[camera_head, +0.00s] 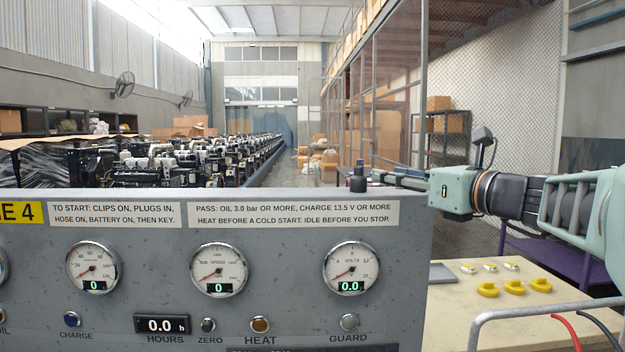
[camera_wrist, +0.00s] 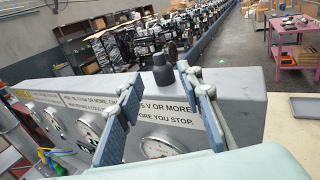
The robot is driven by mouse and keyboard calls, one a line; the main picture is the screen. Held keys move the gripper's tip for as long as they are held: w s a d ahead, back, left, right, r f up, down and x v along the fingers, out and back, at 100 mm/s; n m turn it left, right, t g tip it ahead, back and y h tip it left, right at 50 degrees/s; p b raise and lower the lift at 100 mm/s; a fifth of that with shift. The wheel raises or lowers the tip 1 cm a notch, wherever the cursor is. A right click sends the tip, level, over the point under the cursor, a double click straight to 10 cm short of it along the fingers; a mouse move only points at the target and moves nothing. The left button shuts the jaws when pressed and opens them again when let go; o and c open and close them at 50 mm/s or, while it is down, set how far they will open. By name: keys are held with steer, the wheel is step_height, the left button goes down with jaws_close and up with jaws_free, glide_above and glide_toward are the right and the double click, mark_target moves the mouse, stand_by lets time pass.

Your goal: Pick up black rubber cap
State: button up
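The black rubber cap (camera_head: 357,181) stands upright on the top edge of the grey gauge panel (camera_head: 300,262), near its right end. In the wrist view the cap (camera_wrist: 163,72) has a wide base and a narrower top. My gripper (camera_head: 374,174) reaches in from the right at about cap height. In the wrist view its two fingers (camera_wrist: 160,76) are spread apart, with the cap seen between their tips. I cannot tell how far the tips are from the cap or whether they touch it.
A cream table (camera_head: 520,300) at right holds yellow rings (camera_head: 514,287), small yellow-and-white parts and a grey plate (camera_head: 442,273). A metal rail (camera_head: 540,309) and red and black cables are in front. Rows of engines (camera_head: 180,155) stand behind the panel.

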mark_target(362, 170)
steer(key=p+x, duration=0.2)
steer(key=x, duration=0.8)
steer(key=shift+w+a, duration=0.25)
steer(key=shift+w, duration=0.1)
steer(key=shift+s+r, duration=0.1)
steer(key=shift+c, duration=0.6)
jaws_close()
